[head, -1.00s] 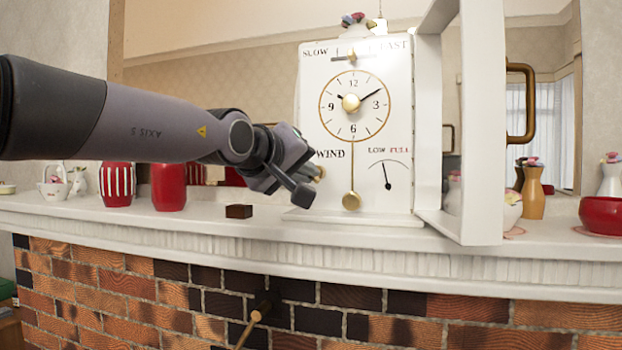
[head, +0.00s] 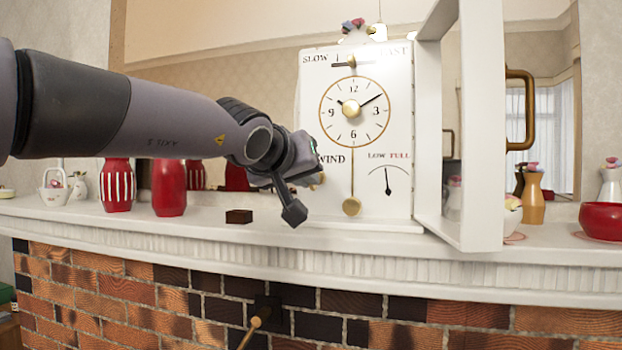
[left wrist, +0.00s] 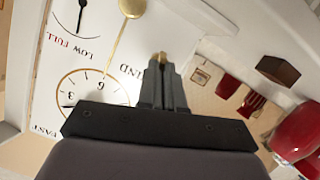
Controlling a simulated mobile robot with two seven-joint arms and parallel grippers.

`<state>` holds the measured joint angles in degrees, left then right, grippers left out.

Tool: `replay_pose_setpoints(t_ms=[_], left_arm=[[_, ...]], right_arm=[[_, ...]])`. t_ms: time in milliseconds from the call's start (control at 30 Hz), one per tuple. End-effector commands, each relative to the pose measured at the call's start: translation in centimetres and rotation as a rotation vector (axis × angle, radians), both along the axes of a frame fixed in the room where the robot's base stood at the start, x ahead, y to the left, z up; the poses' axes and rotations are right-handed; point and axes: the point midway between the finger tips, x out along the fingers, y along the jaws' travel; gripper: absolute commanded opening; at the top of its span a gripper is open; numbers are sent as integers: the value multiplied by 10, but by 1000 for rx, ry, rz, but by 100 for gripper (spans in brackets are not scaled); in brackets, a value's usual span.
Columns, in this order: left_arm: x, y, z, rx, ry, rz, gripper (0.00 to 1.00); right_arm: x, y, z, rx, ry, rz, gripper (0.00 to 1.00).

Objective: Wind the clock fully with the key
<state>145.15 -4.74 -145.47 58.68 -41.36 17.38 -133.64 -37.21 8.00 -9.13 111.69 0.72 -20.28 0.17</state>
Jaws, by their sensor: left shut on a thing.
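The white clock (head: 320,110) stands on the mantel with its framed door (head: 482,120) swung open to the right. My left gripper (head: 316,181) is at the lower left of the clock face, by the word WIND. In the left wrist view its fingers (left wrist: 160,80) are shut on the brass key (left wrist: 160,57), of which only a small end shows. The arm and fingers hide the winding hole, so I cannot tell how deep the key sits. The winding gauge needle (head: 387,180) points nearly straight up, between LOW and FULL. My right gripper is out of view.
A small dark brown block (head: 239,216) lies on the mantel (head: 330,238) left of the clock. Red vases (head: 169,188) stand further left. A red bowl (head: 603,220) is at the right. A brass rod (head: 256,322) sticks out from the brick below.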

Motion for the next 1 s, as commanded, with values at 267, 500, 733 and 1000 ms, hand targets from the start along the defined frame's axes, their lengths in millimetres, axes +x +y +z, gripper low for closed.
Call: replay_pose_setpoints(t_ms=[267,500,733,1000], left_arm=[[-1,-4,3,259,-95,-3,0],[-1,-4,3,369,-133,-1,0],[-1,-4,2,370,-134,-2,0],[-1,-7,2,623,-216,-2,0]], right_arm=[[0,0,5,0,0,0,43],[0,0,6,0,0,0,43],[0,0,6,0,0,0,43],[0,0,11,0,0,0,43]])
